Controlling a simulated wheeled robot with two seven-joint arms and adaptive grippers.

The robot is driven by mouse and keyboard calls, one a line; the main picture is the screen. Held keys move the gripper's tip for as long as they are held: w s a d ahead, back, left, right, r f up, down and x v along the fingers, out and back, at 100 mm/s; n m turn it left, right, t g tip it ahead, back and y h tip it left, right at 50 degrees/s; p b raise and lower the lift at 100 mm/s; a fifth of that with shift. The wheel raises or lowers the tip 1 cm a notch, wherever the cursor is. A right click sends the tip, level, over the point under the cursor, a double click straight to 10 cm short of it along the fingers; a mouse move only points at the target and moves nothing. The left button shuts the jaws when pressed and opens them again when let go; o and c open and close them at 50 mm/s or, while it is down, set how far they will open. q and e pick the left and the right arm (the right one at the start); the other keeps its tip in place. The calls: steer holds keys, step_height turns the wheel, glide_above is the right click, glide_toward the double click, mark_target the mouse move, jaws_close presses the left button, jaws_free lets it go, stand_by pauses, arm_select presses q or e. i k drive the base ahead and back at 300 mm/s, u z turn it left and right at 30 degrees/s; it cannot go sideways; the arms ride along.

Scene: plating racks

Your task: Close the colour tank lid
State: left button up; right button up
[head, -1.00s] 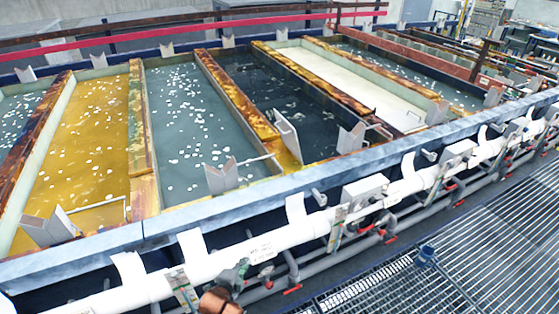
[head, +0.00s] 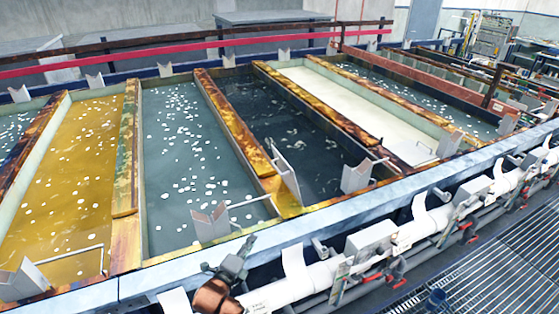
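Open tanks stand in a row: a yellow tank (head: 75,180), a grey-teal tank (head: 185,170), a dark tank (head: 290,125) and a cream-white tank (head: 350,105). I cannot tell which is the colour tank, and I cannot make out a lid for certain. My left gripper (head: 246,243) is small and dark at the bottom centre, in front of the tanks' blue-grey front rim (head: 330,218). It seems apart from the tanks. Its fingers are too small to tell open from shut. My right gripper is out of view.
White pipes (head: 335,272) with valves and brackets run along the front below the rim. Upright angled plates (head: 211,222) stand along the front edge. A metal grating floor (head: 480,265) lies at the lower right. A red rail (head: 130,63) runs behind the tanks.

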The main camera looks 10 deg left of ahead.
mark_target(285, 170)
steer(key=i, duration=1.3)
